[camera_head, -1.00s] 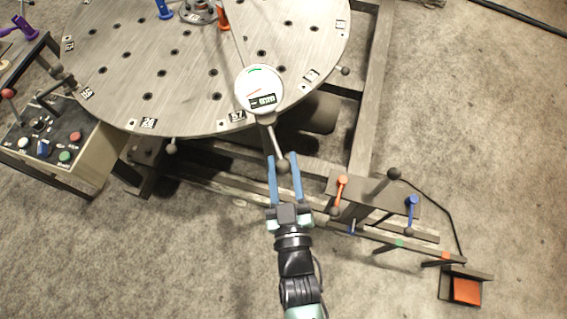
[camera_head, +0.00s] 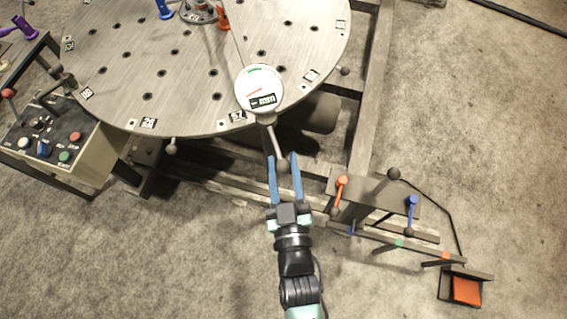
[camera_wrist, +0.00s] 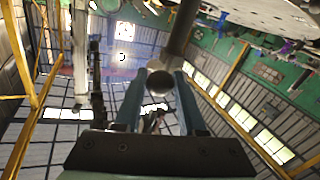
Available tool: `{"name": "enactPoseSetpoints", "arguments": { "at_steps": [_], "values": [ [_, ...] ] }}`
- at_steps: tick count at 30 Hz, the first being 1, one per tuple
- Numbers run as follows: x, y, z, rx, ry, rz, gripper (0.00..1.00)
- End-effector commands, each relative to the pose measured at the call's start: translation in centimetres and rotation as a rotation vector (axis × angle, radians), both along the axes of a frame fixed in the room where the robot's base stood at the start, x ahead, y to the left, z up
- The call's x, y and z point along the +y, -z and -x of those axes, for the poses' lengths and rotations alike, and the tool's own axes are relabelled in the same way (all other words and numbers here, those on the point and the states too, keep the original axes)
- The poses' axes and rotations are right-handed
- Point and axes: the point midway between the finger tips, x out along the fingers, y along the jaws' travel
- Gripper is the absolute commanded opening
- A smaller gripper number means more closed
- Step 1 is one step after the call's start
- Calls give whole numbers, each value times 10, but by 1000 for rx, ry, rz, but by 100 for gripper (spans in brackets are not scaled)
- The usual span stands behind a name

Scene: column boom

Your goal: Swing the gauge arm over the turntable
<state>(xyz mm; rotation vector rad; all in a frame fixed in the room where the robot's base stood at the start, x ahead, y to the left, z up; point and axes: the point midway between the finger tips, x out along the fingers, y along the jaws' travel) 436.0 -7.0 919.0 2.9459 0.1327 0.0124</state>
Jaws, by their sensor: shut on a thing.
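The gauge arm's round white dial (camera_head: 259,88) lies over the near edge of the turntable (camera_head: 185,75) in the head view. A thin rod runs from the dial across the plate. A short handle ends in a dark ball knob (camera_head: 283,166) at the near side. My gripper (camera_head: 284,165) has its blue fingers on both sides of this knob and is shut on it. In the wrist view the knob (camera_wrist: 160,82) sits between the fingertips, with its shaft rising behind it.
A control box with coloured buttons (camera_head: 48,145) stands at the left. Orange (camera_head: 341,187) and blue (camera_head: 412,207) levers stand on the frame at the right. An orange pedal (camera_head: 466,290) lies on the floor. Coloured pegs and a hub stand on the turntable.

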Motion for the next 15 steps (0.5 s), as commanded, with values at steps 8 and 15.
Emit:
{"name": "enactPoseSetpoints", "arguments": {
  "at_steps": [8,15],
  "values": [
    [-1,1,0,0,0,0,0],
    [-15,1,-5,-1,3,2,0]
  ]
}}
